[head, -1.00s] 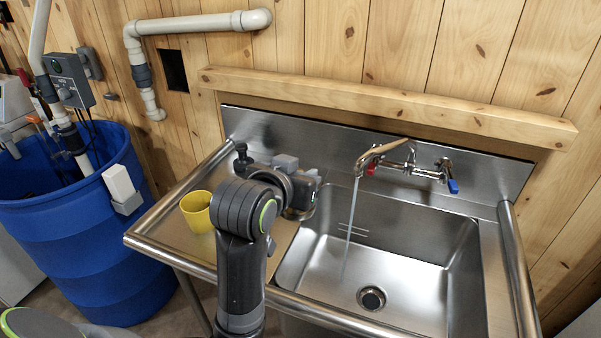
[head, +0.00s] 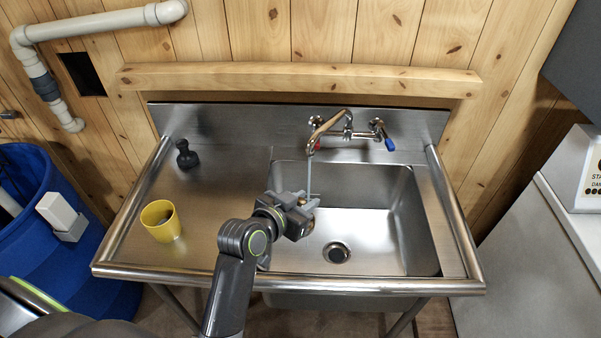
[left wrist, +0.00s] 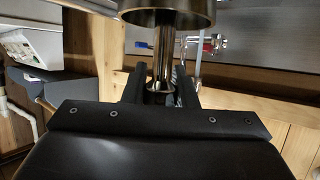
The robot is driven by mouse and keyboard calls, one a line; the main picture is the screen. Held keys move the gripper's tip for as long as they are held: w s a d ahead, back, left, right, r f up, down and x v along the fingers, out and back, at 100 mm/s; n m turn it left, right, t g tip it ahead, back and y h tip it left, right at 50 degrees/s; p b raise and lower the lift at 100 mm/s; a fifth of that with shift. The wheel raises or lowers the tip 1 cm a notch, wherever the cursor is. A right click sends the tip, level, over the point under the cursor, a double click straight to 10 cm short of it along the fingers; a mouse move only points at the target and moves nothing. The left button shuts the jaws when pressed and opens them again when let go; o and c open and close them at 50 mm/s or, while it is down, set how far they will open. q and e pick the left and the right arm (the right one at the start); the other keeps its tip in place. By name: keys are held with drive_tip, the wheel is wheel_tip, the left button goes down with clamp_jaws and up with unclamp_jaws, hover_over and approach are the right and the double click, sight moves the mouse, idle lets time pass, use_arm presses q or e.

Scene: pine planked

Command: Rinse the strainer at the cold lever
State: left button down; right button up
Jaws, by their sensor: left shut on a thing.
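My left gripper (head: 303,208) is over the left part of the sink basin (head: 375,222), below the spout. In the left wrist view its fingers (left wrist: 162,88) are shut on the stem of a metal strainer (left wrist: 166,12), whose cup-shaped end shows at the top edge. In the head view the gripper mostly hides the strainer. A thin water stream (head: 309,175) falls from the faucet spout (head: 325,128) to the gripper's area; I cannot tell whether it hits the strainer. The blue-marked cold lever (head: 390,145) is right of the spout, the red-marked lever (head: 318,148) left. My right gripper is out of view.
A yellow cup (head: 160,221) and a black knobbed object (head: 186,155) stand on the left drainboard (head: 215,190). The drain (head: 336,252) is in the basin floor. A blue barrel (head: 65,262) stands left of the sink and a pale machine (head: 545,215) right. The basin's right side is clear.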

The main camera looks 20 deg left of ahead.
use_arm(q)
drive_tip(key=shift+s+f, duration=0.15)
drive_tip(key=shift+f, duration=0.2)
drive_tip(key=shift+w+a+f, duration=0.1)
drive_tip(key=shift+w, duration=0.1)
drive_tip(key=w+a+f+b, duration=0.1)
drive_tip(key=w+b, duration=0.1)
drive_tip(key=w, duration=0.4)
drive_tip(key=w+a+f+b, duration=0.1)
drive_tip(key=w+a+b, duration=0.1)
drive_tip(key=w, duration=0.5)
drive_tip(key=shift+a+f+b, duration=0.15)
drive_tip(key=shift+f+b, duration=0.1)
drive_tip(key=shift+b, duration=0.6)
drive_tip(key=shift+w+d, duration=0.2)
drive_tip(key=shift+d, duration=0.4)
drive_tip(key=shift+a+p, duration=0.2)
drive_tip(key=shift+p, duration=0.15)
drive_tip(key=shift+s+a, duration=0.2)
drive_tip(key=shift+a, duration=0.2)
